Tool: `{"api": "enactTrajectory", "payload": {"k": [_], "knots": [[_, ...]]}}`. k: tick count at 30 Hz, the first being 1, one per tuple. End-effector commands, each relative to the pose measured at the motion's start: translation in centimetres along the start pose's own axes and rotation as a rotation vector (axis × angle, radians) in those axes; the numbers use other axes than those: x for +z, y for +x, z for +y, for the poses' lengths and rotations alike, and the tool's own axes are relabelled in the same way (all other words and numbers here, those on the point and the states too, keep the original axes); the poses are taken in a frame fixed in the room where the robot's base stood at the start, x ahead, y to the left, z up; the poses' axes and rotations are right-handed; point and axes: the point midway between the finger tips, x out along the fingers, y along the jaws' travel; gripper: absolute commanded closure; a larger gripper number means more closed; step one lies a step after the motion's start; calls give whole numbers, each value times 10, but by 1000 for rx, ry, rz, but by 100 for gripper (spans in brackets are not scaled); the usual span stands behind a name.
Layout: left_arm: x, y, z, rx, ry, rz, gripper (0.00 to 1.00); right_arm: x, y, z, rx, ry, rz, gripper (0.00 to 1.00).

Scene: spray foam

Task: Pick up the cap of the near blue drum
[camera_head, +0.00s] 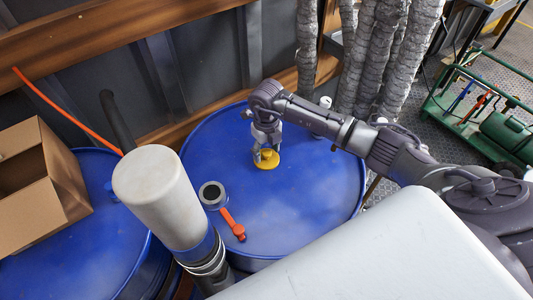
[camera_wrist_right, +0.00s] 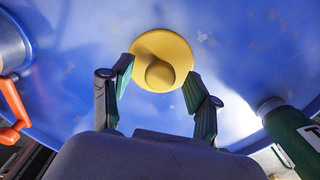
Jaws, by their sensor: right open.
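The yellow cap (camera_head: 267,162) is a round disc with a raised knob, on the top of the blue drum (camera_head: 310,215). In the right wrist view the cap (camera_wrist_right: 160,45) shows whole, its knob facing my camera. My right gripper (camera_head: 264,152) is right over the cap, pointing down. Its two fingers (camera_wrist_right: 160,95) are open, one on each side of the knob, and nothing is held. I cannot tell whether the fingertips touch the cap. My left gripper is not in view.
A grey-rimmed port (camera_head: 212,194) and an orange-red handle (camera_head: 232,224) are on the same drum, left of the cap. A pale cylinder (camera_head: 155,185) rises beside them. A second blue drum (camera_head: 85,255) and a cardboard box (camera_head: 60,180) are at the left. Wrapped pipes (camera_head: 375,65) stand behind.

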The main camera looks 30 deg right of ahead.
Motion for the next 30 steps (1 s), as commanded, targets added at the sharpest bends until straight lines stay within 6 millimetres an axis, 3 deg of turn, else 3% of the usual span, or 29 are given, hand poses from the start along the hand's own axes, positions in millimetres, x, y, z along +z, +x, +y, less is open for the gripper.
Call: {"api": "enactTrajectory", "payload": {"k": [10,21,30], "knots": [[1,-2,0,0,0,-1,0,0,9,0,-1,0,-1,41],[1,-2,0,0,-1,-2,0,0,9,0,-1,0,-1,100],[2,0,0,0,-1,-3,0,0,6,0,-1,0,-2,100]]}}
